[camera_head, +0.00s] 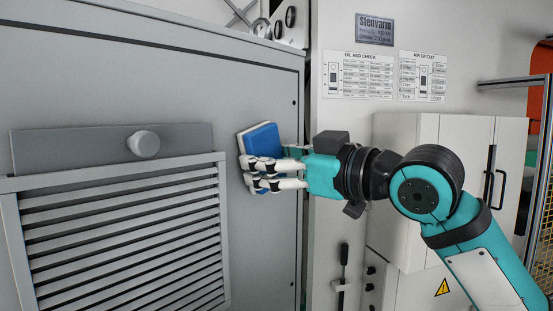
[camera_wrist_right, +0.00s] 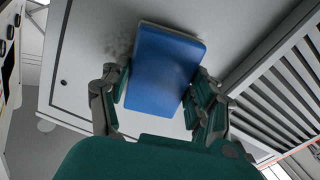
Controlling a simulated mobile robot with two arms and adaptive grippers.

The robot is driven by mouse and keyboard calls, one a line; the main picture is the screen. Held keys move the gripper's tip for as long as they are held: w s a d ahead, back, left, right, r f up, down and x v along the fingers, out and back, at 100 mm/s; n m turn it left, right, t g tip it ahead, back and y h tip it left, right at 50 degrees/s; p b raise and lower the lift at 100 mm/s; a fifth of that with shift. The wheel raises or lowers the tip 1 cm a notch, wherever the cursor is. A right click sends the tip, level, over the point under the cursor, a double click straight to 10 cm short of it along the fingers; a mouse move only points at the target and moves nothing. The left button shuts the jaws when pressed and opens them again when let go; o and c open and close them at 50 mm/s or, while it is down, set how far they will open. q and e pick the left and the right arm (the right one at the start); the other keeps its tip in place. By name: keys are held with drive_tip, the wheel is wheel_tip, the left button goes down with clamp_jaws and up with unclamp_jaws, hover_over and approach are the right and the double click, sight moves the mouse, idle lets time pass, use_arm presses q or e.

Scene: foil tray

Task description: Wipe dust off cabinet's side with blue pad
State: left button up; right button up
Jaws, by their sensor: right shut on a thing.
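The blue pad (camera_head: 263,140) has a white layer on the side facing the cabinet. My right gripper (camera_head: 268,173) is shut on it, one finger on each side, and holds it at the grey cabinet side (camera_head: 255,90). Dark dust (camera_wrist_right: 118,45) shows on the cabinet panel beside the pad. Whether the pad touches the panel I cannot tell. My left gripper is not in view.
A louvred vent (camera_head: 120,240) and a grey plate with a round knob (camera_head: 144,144) lie left of the pad. A white cabinet with handles (camera_head: 455,160) stands behind my right arm. A lever (camera_head: 342,270) is below the gripper. Bare panel lies above the pad.

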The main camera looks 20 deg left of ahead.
drive_tip(key=shift+w+a, duration=0.2)
drive_tip(key=shift+a, duration=0.15)
drive_tip(key=shift+w+d+r+p, duration=0.25)
drive_tip(key=shift+w+p, duration=0.3)
drive_tip(key=shift+p, duration=0.3)
drive_tip(key=shift+w+d+p, duration=1.2)
drive_tip(key=shift+w+p, duration=1.1)
drive_tip(key=shift+w, duration=0.7)
drive_tip(key=shift+s+a+f+b, duration=0.1)
drive_tip(key=shift+s+a+b, duration=0.3)
drive_tip(key=shift+s, duration=0.8)
drive_tip(key=shift+s+a+f+b, duration=0.1)
drive_tip(key=shift+s+a, duration=0.5)
drive_tip(key=shift+s, duration=0.65)
drive_tip(key=shift+s+a+f+b, duration=0.15)
drive_tip(key=shift+s+a, duration=0.35)
drive_tip(key=shift+s, duration=0.7)
drive_tip(key=shift+r, duration=0.1)
drive_tip(key=shift+d, duration=0.15)
